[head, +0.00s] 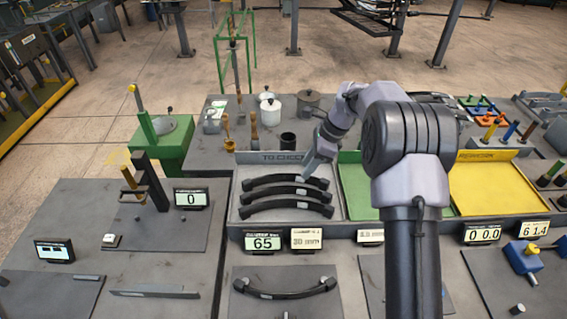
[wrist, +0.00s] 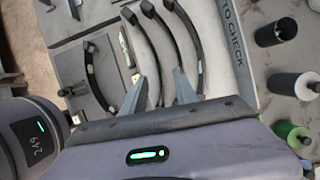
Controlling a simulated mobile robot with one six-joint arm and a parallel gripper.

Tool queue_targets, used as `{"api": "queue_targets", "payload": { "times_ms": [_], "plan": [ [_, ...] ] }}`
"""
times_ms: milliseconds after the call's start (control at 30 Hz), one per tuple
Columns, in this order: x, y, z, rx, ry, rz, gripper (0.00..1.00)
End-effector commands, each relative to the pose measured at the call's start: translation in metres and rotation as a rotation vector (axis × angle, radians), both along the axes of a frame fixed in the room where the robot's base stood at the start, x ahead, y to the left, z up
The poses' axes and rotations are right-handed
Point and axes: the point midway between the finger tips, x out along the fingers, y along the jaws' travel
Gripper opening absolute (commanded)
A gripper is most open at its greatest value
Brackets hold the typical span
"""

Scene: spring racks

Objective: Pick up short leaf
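Three black curved leaves lie side by side in the grey TO CHECK tray (head: 233,212): a back leaf (head: 285,180), a middle leaf (head: 285,191) and a front leaf (head: 287,204). The back one looks slightly shorter than the others. Another curved leaf (head: 285,293) lies on a mat in front of the tray. My gripper (head: 308,176) is above the right end of the back leaves. Whether a finger touches a leaf cannot be told.
A green tray (head: 354,185) and a yellow tray (head: 490,188) stand to the right, partly behind my arm. Pots and a black cup (head: 288,140) stand behind the TO CHECK tray. Small displays, one reading 65 (head: 263,242), line its front. The left bench has bare room.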

Motion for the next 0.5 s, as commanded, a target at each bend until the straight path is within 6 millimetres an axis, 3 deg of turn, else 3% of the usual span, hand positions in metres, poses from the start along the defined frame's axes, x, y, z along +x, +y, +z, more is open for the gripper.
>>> {"api": "queue_targets", "payload": {
  "times_ms": [300, 500],
  "plan": [
    [0.003, 0.03, -0.082, 0.002, 0.013, -0.01, 0.35],
    [0.004, 0.044, -0.115, 0.003, 0.01, -0.01, 0.35]
  ]
}}
